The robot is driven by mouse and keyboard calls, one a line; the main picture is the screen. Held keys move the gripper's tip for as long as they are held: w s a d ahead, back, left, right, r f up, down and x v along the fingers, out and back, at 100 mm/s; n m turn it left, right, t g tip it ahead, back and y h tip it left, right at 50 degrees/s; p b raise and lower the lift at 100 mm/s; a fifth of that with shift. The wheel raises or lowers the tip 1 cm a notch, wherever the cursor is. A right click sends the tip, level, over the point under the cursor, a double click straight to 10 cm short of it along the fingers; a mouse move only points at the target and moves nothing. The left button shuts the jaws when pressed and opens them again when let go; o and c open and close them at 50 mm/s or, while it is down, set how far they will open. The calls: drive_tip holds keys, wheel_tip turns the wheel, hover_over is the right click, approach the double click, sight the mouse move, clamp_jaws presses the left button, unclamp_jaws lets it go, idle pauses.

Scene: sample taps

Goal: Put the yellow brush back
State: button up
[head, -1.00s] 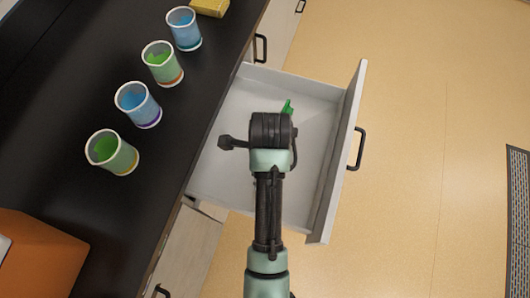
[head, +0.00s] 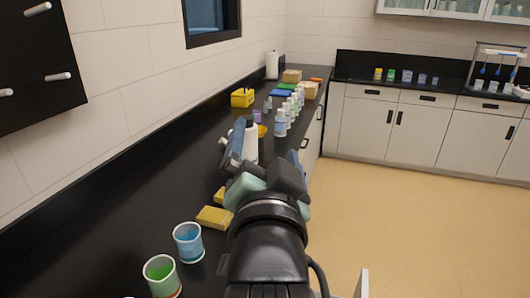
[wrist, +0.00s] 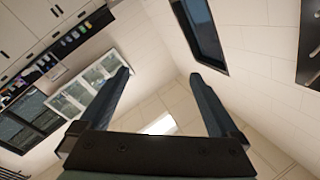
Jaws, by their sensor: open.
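I cannot make out a yellow brush for certain in either view. My gripper (head: 266,152) is raised over the black counter in the head view. In the wrist view my gripper (wrist: 160,75) has its two fingers wide apart with nothing between them, pointing up toward the walls and ceiling. A white bottle (head: 251,142) shows behind the fingers in the head view, partly hidden. Yellow sponge-like blocks (head: 214,217) lie on the counter left of my arm, one partly hidden.
A blue-filled cup (head: 188,243) and a green-filled cup (head: 161,276) stand near the counter's front. Several white bottles (head: 280,122) and a yellow caddy (head: 242,97) stand farther back. An open drawer's front edge (head: 362,284) shows at the bottom. The floor at right is clear.

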drive_tip(key=s+r+n+t, duration=0.3)
drive_tip(key=s+r, duration=0.3)
drive_tip(key=r, duration=0.4)
drive_tip(key=s+r+n+t, duration=0.4)
drive_tip(key=s+r, duration=0.3)
drive_tip(key=r, duration=0.4)
drive_tip(key=shift+t, duration=0.8)
